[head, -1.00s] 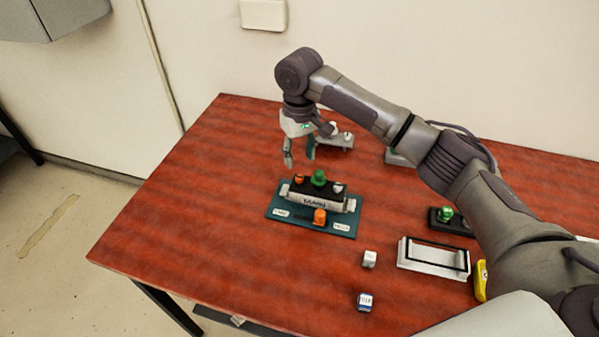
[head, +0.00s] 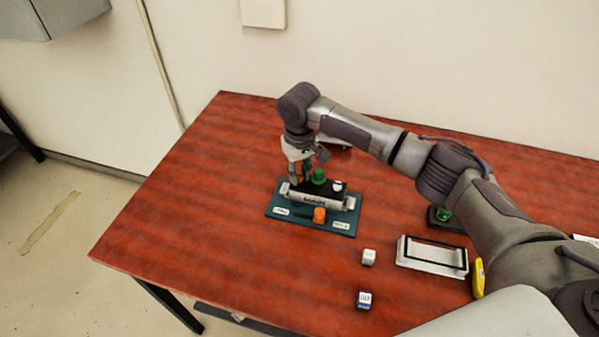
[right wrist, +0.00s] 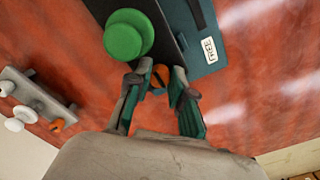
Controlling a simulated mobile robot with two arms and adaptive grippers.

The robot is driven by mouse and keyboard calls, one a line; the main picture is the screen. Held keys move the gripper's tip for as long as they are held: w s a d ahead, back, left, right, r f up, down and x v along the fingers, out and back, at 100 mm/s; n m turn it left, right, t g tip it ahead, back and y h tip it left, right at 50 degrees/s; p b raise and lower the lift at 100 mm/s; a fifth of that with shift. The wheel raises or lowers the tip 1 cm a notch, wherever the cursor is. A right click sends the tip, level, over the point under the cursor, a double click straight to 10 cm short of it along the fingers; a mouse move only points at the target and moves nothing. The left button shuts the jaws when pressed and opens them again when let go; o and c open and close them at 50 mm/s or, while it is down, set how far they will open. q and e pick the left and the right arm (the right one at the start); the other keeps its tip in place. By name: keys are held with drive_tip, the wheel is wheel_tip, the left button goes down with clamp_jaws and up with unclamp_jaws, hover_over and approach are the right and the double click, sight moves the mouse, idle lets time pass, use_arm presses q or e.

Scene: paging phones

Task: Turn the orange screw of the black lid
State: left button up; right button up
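The black lid (head: 326,188) sits on the light-coloured body of a device on a teal base (head: 275,207). A green knob (head: 318,176) stands at its middle, with a white screw (head: 337,186) to the right. The orange screw (right wrist: 160,76) is at the lid's left end; in the head view my fingers partly hide it. My right gripper (head: 299,180) points down over that end. In the right wrist view its two fingers (right wrist: 158,88) stand apart, one on each side of the orange screw. My left gripper is out of view.
An orange block (head: 319,215) sits on the teal base's front. To the right are two small cubes (head: 368,257) (head: 364,299), a white frame (head: 432,270) and a yellow object (head: 478,278). A grey part with white knobs (right wrist: 30,95) lies nearby. The table's left is clear.

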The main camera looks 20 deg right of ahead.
clamp_jaws()
